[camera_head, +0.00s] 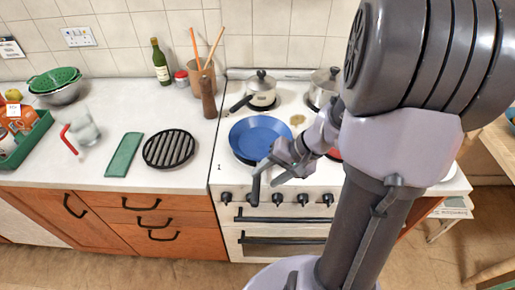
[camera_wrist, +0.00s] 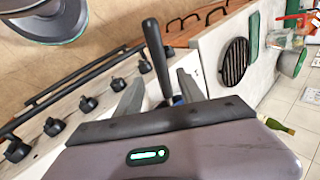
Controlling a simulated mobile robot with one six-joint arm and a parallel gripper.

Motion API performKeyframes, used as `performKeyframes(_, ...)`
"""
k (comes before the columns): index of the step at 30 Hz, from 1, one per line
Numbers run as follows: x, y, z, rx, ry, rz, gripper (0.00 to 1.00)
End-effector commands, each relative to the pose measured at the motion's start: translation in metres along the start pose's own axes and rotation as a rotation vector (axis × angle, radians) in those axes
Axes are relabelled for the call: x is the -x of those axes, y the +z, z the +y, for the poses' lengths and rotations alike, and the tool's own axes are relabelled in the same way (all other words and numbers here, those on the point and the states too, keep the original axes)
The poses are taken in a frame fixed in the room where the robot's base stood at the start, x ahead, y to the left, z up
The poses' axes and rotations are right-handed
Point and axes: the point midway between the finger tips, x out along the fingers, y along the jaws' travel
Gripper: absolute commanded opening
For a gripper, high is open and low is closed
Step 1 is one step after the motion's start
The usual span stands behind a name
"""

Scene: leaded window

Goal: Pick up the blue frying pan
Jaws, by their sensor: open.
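The blue frying pan (camera_head: 258,134) sits on the front left of the white stove top, its dark handle (camera_head: 256,187) pointing out over the front edge. My gripper (camera_head: 268,174) is open beside the handle, at the front of the stove. In the wrist view, the black handle (camera_wrist: 153,48) stands between the two grey fingers of my gripper (camera_wrist: 158,84), with a gap on each side. Only a small blue patch of the pan shows there; the gripper body hides the rest. I cannot tell the handle's exact depth relative to the fingertips.
Black knobs (camera_head: 278,198) line the stove front above a dark oven rail (camera_head: 285,219). A lidded pot (camera_head: 262,91) stands behind the pan. My arm hides the stove's right side.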

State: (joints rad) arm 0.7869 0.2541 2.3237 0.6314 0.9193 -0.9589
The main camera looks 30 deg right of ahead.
Motion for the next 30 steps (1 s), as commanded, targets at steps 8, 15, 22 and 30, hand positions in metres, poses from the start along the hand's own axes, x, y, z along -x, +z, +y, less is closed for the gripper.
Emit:
performKeyframes(8, -0.050, 0.001, -0.002, 0.001, 0.001, -0.001, 0.46)
performKeyframes(15, -0.054, 0.001, -0.004, 0.000, 0.000, 0.001, 0.46)
performKeyframes(22, -0.054, 0.001, -0.004, 0.000, 0.000, 0.001, 0.09)
performKeyframes(30, -0.054, 0.001, -0.004, 0.000, 0.000, 0.001, 0.00)
